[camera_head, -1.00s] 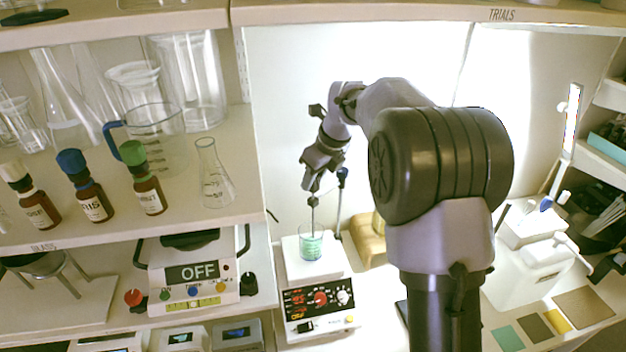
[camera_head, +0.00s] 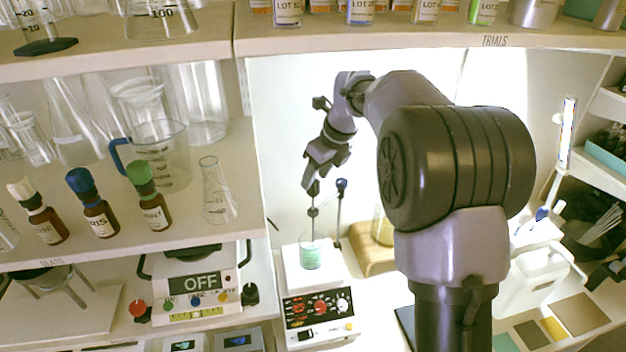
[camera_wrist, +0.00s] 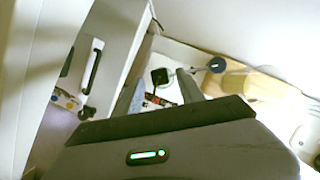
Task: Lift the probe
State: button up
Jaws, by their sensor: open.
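The probe (camera_head: 313,212) is a thin dark upright rod with a small dark block on it. Its lower end goes into a glass beaker (camera_head: 311,256) of green liquid on a white hotplate (camera_head: 318,300). My gripper (camera_head: 312,186) points down just above the probe's upper part. In the wrist view my gripper (camera_wrist: 163,92) has its two grey fingers apart, with a black square top (camera_wrist: 159,76), likely the probe's, showing between them. Whether the fingers touch it cannot be told.
A thin stand with a blue knob (camera_head: 341,185) rises just right of the probe. A shelf with glassware and brown bottles (camera_head: 97,216) stands at left, above a balance (camera_head: 195,283). The upper shelf (camera_head: 400,34) holds bottles.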

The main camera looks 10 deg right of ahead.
jog(key=v, duration=0.4)
jog(key=shift+p, duration=0.3)
jog(key=shift+s, duration=0.1)
jog(key=s+f+n+g+y, duration=0.2)
jog(key=s+f+y, duration=0.3)
jog(key=s+f, duration=0.25)
jog(key=m+t+y+b, duration=0.2)
jog(key=t, duration=1.1)
send_near(317, 186)
jog(key=shift+y, duration=0.3)
jog(key=x, duration=1.1)
jog(key=shift+w+a+f+b, duration=0.1)
jog(key=shift+w+b, duration=0.2)
jog(key=shift+b, duration=0.05)
grip_shut()
